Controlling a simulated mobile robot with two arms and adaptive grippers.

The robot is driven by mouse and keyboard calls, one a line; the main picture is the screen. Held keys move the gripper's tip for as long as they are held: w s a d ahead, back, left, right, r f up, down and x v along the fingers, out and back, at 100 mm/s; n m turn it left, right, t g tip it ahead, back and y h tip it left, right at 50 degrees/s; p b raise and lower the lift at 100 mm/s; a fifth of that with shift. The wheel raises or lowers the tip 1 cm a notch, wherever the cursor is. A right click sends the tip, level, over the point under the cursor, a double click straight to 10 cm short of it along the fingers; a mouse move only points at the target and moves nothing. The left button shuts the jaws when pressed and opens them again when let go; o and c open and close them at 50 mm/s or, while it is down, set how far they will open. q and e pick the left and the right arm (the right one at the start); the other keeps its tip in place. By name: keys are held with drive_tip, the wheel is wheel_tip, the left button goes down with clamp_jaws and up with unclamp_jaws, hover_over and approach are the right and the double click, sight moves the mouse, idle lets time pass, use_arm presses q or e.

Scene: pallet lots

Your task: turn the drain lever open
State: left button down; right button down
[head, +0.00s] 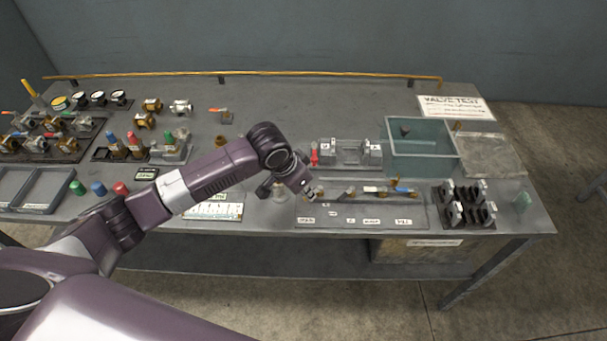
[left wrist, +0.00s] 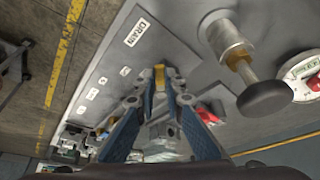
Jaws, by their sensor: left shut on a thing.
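My left gripper (head: 312,194) reaches down to the left end of the grey labelled valve panel (head: 428,218). In the left wrist view the tips of my left gripper (left wrist: 160,76) are closed together on a small yellow piece, which looks like the drain lever (left wrist: 160,77). The DRAIN label (left wrist: 137,33) lies on the panel close to it. In the head view my gripper hides the lever, so its angle is hard to tell. My right gripper is in neither view.
A metal post with a black-knobbed handle (left wrist: 265,98) stands close beside my gripper, with a round gauge (left wrist: 303,72) beyond. A black rack (head: 468,205) stands to the right.

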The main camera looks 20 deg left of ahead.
use_arm(q)
drive_tip(key=n+p, duration=0.1)
drive_tip(key=d+n+p, duration=0.1)
drive_tip(key=p, duration=0.1)
drive_tip(key=d+n+y+p, duration=0.1)
drive_tip(key=shift+s+r+n+t+p, duration=0.3)
drive_tip(key=shift+s+n+p, duration=0.05)
drive_tip(key=shift+s+n, duration=0.05)
drive_tip(key=shift+d+n+y+p, duration=0.15)
drive_tip(key=shift+n+y+p, duration=0.2)
drive_tip(key=shift+n, duration=0.15)
drive_tip(key=shift+d+f+n+y+p, duration=0.2)
drive_tip(key=shift+d+n+y+p, duration=0.3)
drive_tip(key=shift+n, duration=0.6)
drive_tip(key=shift+w+d+n+y, duration=0.1)
drive_tip(key=shift+d+n+y, duration=0.1)
drive_tip(key=shift+n, duration=0.4)
drive_tip(key=shift+w+d+n+y, duration=0.1)
drive_tip(key=shift+d+n+y, duration=0.1)
drive_tip(key=shift+n, duration=0.4)
drive_tip(key=c, duration=2)
unclamp_jaws()
drive_tip(key=shift+f, duration=0.1)
drive_tip(key=shift+s+r, duration=0.1)
drive_tip(key=shift+r, duration=0.1)
drive_tip(key=v, duration=1.1)
drive_tip(key=shift+d+r, duration=0.1)
drive_tip(key=shift+r, duration=0.2)
